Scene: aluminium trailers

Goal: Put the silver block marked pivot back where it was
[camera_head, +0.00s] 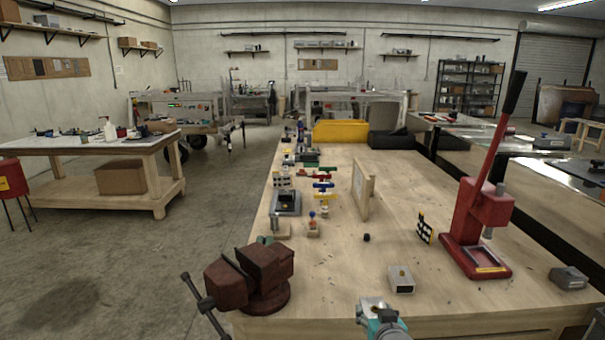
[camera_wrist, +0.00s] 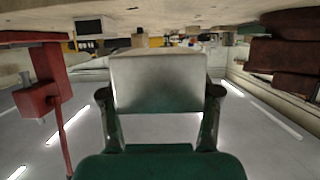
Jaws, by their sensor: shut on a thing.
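My gripper (camera_head: 382,320) is at the bottom of the head view, at the near edge of the wooden workbench (camera_head: 330,285). It is shut on a silver block (camera_wrist: 158,80), whose pale face fills the space between the two fingers in the wrist view. The held block's top also shows in the head view (camera_head: 371,304). No mark is readable on it. A second silver block (camera_head: 401,280) with a dark opening in its front stands on the bench just beyond my gripper. A grey block (camera_head: 568,278) lies at the bench's right edge.
A rust-brown vise (camera_head: 250,277) is left of my gripper. A red lever press (camera_head: 475,235) stands at right, near a checkered plate (camera_head: 424,229). A wooden upright panel (camera_head: 364,186) and small colored fixtures (camera_head: 323,188) stand farther back. Bench surface between vise and silver block is clear.

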